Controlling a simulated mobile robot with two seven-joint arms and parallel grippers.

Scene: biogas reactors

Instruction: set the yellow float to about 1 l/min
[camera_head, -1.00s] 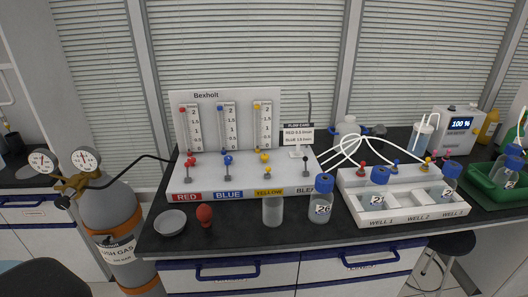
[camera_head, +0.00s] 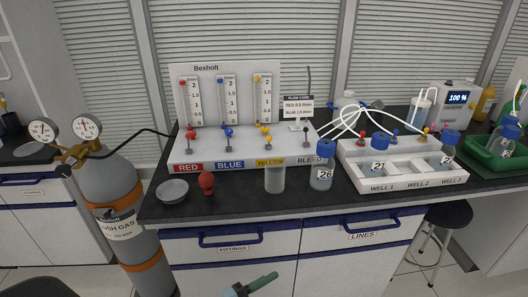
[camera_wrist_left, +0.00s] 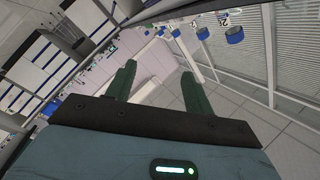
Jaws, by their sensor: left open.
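The white Bexholt flow panel (camera_head: 222,68) stands on the bench with three scales. The yellow float (camera_head: 257,79) sits at the top of the right-hand scale (camera_head: 264,99), near or above the 2 mark. A yellow knob (camera_head: 265,131) is below that scale, above the YELLOW label (camera_head: 270,162). My left gripper (camera_head: 276,276) is at the bottom of the head view, in front of the drawers, low and away from the panel. In the left wrist view its green fingers (camera_wrist_left: 158,70) are apart with nothing between them. My right gripper is not in view.
Red (camera_head: 191,134) and blue (camera_head: 228,132) knobs stand left of the yellow one. A clear cup (camera_head: 275,180), bottle 26 (camera_head: 322,170), a red bulb (camera_head: 206,183) and a grey dish (camera_head: 172,190) line the front edge. A gas cylinder (camera_head: 115,200) stands left.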

